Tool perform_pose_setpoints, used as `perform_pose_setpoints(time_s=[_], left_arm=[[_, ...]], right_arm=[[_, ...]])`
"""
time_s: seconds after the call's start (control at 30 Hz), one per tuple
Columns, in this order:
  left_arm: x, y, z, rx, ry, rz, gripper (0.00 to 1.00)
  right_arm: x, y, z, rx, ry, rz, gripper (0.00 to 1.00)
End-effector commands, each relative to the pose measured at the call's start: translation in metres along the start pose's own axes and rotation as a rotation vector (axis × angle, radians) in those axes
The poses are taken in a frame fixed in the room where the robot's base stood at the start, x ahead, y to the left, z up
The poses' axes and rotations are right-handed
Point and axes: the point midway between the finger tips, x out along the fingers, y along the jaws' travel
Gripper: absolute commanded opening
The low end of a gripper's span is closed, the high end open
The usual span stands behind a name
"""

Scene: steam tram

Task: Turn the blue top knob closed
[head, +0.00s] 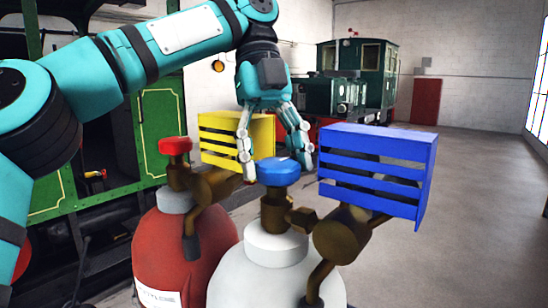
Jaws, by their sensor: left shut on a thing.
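The blue top knob (279,173) sits on the brown valve of the white gas cylinder (262,270) at the lower middle. My left gripper (277,172) comes down from above, with one finger on each side of the blue knob, and is shut on it. The far side of the knob is hidden. Whether the valve is open or closed cannot be told. My right gripper is not in view.
A red cylinder (170,240) with a red knob (175,146) stands to the left. A blue slatted box (385,143) is close on the right, and a yellow slatted box (222,130) is behind. Green trams stand left and behind. The floor at right is clear.

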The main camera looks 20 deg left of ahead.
Motion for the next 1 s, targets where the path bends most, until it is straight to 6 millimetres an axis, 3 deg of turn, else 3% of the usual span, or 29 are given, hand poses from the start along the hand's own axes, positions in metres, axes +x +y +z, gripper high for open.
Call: perform_pose_setpoints(time_s=[0.4, 0.43, 0.5, 1.0], left_arm=[[0.0018, -0.0002, -0.0001, 0.012, 0.001, 0.009, 0.27], [0.0018, -0.0002, -0.0001, 0.012, 0.001, 0.009, 0.60], [0.0019, -0.0002, 0.0000, 0.012, 0.001, 0.009, 0.69], [0.0006, -0.0001, 0.0000, 0.009, 0.000, 0.005, 0.70]], right_arm=[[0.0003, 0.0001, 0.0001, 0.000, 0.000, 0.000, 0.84], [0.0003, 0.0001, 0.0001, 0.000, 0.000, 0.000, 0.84], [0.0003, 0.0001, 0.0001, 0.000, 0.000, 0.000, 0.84], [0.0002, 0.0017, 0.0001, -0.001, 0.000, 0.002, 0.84]])
